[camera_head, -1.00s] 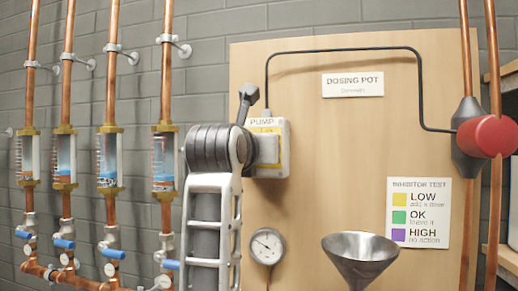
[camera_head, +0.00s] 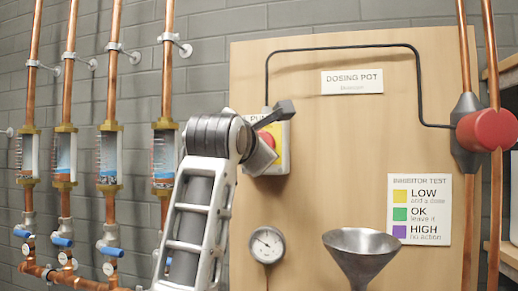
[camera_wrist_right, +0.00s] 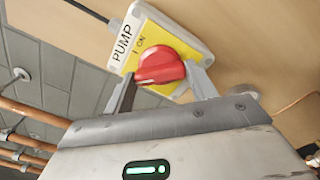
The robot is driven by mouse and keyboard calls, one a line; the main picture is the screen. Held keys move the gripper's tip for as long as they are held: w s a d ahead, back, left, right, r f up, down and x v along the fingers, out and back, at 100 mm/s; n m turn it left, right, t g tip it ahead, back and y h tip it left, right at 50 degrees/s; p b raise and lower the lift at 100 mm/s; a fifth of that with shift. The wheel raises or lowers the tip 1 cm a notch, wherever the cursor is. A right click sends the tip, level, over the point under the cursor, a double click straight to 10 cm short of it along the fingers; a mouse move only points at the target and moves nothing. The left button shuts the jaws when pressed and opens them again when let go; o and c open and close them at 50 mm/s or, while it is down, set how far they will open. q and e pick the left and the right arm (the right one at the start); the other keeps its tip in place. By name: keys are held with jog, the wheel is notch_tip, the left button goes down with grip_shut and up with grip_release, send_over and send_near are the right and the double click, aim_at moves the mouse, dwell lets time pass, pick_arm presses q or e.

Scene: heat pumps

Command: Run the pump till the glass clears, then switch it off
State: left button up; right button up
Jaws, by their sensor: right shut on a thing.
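The pump switch box (camera_head: 276,165) is on the wooden board, with a yellow plate and a red knob (camera_head: 272,133). In the right wrist view the knob (camera_wrist_right: 160,66) sits between the fingers of my right gripper (camera_wrist_right: 165,82), which is shut on it. The word PUMP and an ON mark show beside it; I cannot tell the knob's exact setting. My right arm partly covers the box in the head view. My left gripper is out of view.
A steel funnel (camera_head: 361,250) and a round gauge (camera_head: 267,245) are on the board's lower part. The inhibitor test chart (camera_head: 419,210) is at right. A red cap (camera_head: 487,131) projects near the right pipes. Blue-handled valves (camera_head: 62,242) sit below the glasses.

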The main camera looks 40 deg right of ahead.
jog(key=m, duration=0.3)
jog(key=m+b, duration=0.2)
jog(key=m, duration=0.3)
jog(key=shift+f, duration=0.1)
jog(key=o, duration=1.1)
jog(key=shift+b+v, duration=1.55)
jog(key=shift+v, duration=2.5)
